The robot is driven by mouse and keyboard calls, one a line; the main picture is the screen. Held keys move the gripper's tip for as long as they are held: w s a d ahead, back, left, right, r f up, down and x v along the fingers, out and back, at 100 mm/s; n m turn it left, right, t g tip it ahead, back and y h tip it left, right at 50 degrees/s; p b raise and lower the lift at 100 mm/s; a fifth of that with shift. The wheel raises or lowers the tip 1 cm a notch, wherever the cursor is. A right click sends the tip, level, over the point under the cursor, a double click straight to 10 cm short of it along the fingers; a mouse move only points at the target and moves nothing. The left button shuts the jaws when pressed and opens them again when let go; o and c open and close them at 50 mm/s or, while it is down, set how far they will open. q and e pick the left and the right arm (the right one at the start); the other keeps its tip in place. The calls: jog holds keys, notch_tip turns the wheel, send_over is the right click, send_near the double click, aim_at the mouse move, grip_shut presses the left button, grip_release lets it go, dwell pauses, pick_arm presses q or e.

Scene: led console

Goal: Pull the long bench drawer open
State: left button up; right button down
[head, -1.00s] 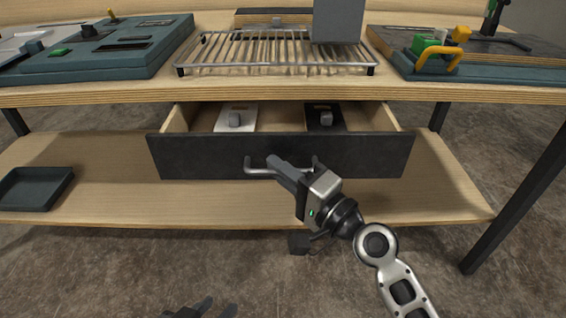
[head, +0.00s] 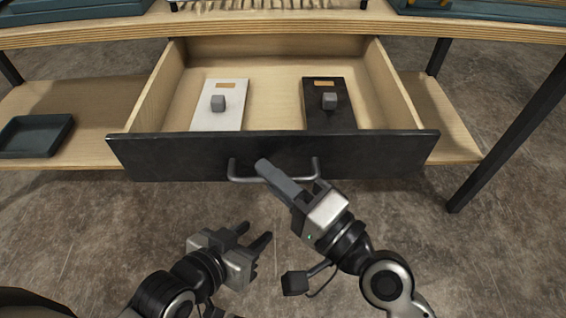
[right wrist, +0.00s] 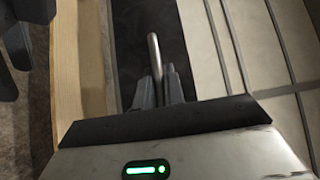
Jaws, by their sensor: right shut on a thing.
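The long bench drawer (head: 190,154) hangs under the bench top and stands well open, its inside in plain view. Its dark front carries a grey bar handle (head: 236,172). My right gripper (head: 272,172) is shut on the handle near its middle. In the right wrist view the handle (right wrist: 155,55) runs between the fingers (right wrist: 158,92). My left gripper (head: 258,241) is below and in front of the drawer, empty, with its two fingers apart.
Inside the drawer lie a white plate (head: 207,118) and a black plate (head: 345,118), each with a grey knob. A dark tray (head: 36,134) sits on the lower shelf (head: 95,110) at left. A table leg (head: 510,138) stands at right. Floor in front is clear.

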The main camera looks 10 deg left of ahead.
pick_arm(q)
jog(key=shift+s, duration=0.1)
pick_arm(e)
jog(key=c, duration=1.5)
grip_release()
pick_arm(q)
jog(key=shift+f, duration=0.1)
pick_arm(e)
jog(key=shift+d, duration=0.1)
